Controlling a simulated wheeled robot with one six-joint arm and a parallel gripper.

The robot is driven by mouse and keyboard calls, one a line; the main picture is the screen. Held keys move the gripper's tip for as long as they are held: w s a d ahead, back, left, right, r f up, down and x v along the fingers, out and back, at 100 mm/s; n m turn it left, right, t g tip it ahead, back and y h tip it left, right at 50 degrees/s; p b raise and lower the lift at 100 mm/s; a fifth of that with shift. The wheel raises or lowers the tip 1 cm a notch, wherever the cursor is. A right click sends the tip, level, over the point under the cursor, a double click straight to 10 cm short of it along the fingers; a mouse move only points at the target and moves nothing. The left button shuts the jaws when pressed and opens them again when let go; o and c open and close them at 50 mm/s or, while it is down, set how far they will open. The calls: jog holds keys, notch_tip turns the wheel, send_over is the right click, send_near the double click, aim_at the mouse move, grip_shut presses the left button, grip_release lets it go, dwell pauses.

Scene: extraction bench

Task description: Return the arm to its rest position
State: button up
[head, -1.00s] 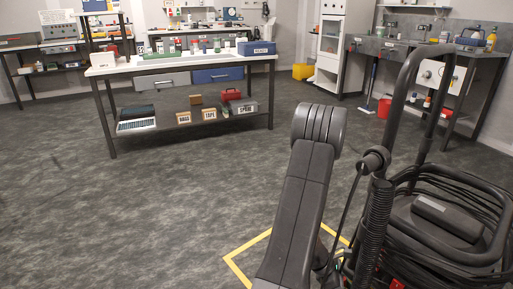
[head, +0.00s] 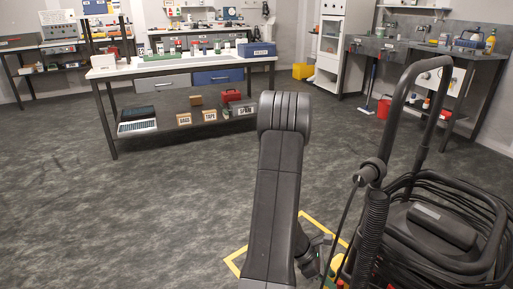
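My arm rises from the bottom middle of the head view, its dark grey link nearly upright and its rounded elbow at the top. The arm is folded, with a lower part hidden behind the front link. Dark parts of my wrist end show low at the right side of that link, above the yellow-marked floor. My gripper's fingers cannot be made out there, and I cannot tell whether they hold anything.
A black tubular frame (head: 398,110) with coiled black hose (head: 490,215) stands close on the right. A yellow floor marking (head: 318,222) lies by the arm. A workbench (head: 122,72) with a lower shelf stands ahead on the left. The grey floor (head: 130,220) between is clear.

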jog(key=p+v, duration=0.2)
jog(key=v, duration=0.4)
jog(key=b+x, duration=0.6)
jog(key=x, duration=0.8)
jog(key=shift+d+f, duration=0.1)
jog(key=shift+f, duration=0.15)
jog(key=shift+w+r+p, duration=0.1)
jog(key=shift+r+p, duration=0.1)
jog(key=shift+p, duration=0.1)
jog(key=shift+w+a+g+h, duration=0.15)
jog(key=shift+a+g+h, duration=0.15)
jog(key=shift+g, duration=0.1)
